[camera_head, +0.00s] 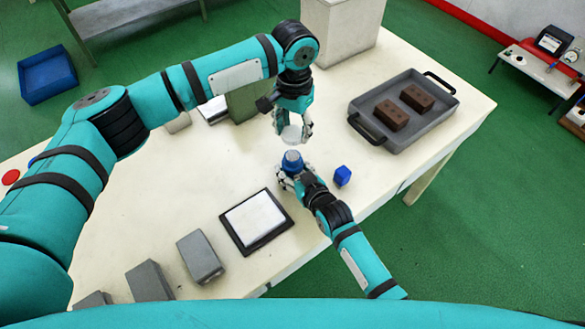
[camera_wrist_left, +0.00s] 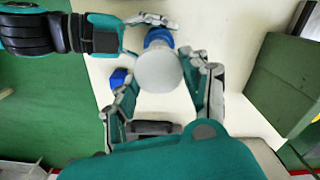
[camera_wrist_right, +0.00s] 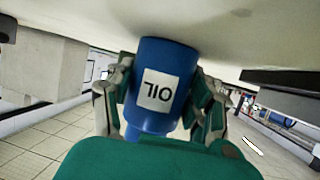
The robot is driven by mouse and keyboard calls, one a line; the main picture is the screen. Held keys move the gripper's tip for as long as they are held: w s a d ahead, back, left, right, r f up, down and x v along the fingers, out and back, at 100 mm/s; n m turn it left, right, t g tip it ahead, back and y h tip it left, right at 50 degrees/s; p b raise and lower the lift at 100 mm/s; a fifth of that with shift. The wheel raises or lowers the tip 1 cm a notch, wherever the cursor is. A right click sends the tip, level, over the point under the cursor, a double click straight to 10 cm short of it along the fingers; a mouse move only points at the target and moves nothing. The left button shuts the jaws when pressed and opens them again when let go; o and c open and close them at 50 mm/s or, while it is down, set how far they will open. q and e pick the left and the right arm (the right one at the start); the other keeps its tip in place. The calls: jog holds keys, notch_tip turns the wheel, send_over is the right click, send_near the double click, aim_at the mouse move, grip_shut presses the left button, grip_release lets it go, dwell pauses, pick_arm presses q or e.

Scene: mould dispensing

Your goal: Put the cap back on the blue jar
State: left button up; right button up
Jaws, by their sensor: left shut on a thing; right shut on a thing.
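The blue jar (camera_head: 292,158) stands on the table, with a white label reading OIL that appears upside down in the right wrist view (camera_wrist_right: 158,90). My right gripper (camera_head: 291,174) is shut around the jar from the near side. My left gripper (camera_head: 294,130) is shut on the round white cap (camera_head: 291,135), which also shows in the left wrist view (camera_wrist_left: 160,71). In the head view the cap appears just beyond the jar and apart from it. In the left wrist view it overlaps the jar (camera_wrist_left: 158,36) in front. Its exact height above the jar cannot be told.
A small blue cube (camera_head: 342,176) lies right of the jar. A grey tray (camera_head: 432,117) with two brown bricks stands at the back right. A black-framed white plate (camera_head: 270,237) and grey blocks (camera_head: 200,256) lie at the front. A green block (camera_head: 247,102) is behind the left arm.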

grip_shut()
pick_arm(q)
send_over(294, 154)
jog(key=shift+f, duration=2.5)
jog(key=shift+f, duration=0.1)
jog(key=shift+f, duration=0.8)
jog(key=shift+f, duration=0.55)
